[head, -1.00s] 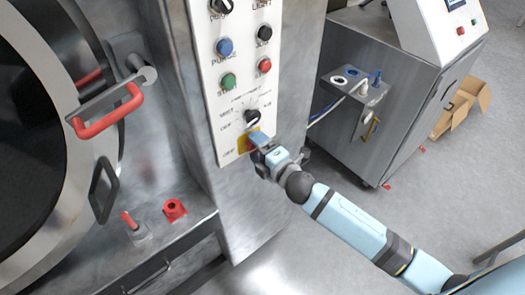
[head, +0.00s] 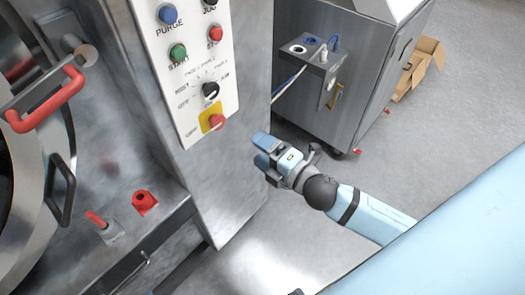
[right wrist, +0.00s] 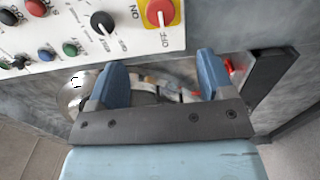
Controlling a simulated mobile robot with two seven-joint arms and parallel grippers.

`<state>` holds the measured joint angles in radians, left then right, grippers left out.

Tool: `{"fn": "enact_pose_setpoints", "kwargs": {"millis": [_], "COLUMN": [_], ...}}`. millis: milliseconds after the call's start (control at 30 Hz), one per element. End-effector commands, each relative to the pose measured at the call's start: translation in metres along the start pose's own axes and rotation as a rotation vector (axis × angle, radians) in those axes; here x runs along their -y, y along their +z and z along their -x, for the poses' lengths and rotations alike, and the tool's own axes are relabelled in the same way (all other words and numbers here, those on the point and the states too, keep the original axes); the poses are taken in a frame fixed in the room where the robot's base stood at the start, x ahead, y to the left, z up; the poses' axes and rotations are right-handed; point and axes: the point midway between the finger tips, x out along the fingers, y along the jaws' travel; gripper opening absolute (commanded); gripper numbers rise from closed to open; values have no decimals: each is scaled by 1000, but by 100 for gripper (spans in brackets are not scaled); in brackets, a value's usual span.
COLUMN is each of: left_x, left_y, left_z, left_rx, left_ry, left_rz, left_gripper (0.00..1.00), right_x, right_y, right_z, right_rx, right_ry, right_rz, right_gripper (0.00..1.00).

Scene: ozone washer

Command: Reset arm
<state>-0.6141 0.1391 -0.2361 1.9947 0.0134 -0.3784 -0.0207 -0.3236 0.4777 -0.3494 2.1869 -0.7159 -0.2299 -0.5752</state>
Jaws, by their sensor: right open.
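My right gripper (head: 262,150) is open and empty in the head view, in front of the washer's metal column, below and to the right of the control panel (head: 196,88). In the right wrist view its two blue fingers (right wrist: 160,82) are spread apart with nothing held between them. The red knob on a yellow plate (head: 217,121) is at the bottom of the panel, up and left of the gripper and apart from it. It also shows in the right wrist view (right wrist: 160,12), above the fingers. My left gripper is not in view.
The round washer door with a red handle (head: 45,100) is at the left. A red fitting (head: 144,201) and a red-handled lever (head: 97,219) sit on the ledge below. A grey cabinet (head: 375,90) and cardboard box (head: 418,68) stand at the back right.

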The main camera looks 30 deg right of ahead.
Motion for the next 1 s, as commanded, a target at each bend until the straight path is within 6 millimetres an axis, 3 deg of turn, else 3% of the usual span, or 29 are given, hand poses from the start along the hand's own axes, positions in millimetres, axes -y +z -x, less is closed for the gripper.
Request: {"fn": "enact_pose_setpoints", "kwargs": {"millis": [400,500,567,800,900,1000], "left_x": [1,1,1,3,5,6], "left_y": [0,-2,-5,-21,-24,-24], "left_z": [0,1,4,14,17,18], "left_rx": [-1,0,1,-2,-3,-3], "left_ry": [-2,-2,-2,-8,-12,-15], "left_rz": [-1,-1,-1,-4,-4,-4], "left_gripper": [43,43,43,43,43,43], "right_x": [0,8,24,131,160,174], "right_y": [0,-1,-2,-32,-48,-58], "right_z": [0,2,8,66,90,102], "right_rx": [0,14,43,324,434,496], "right_ry": [0,-26,-72,-327,-381,-403], "right_rz": [0,-72,-208,-1124,-1393,-1539], "right_gripper": [75,75,75,75,75,75]}}
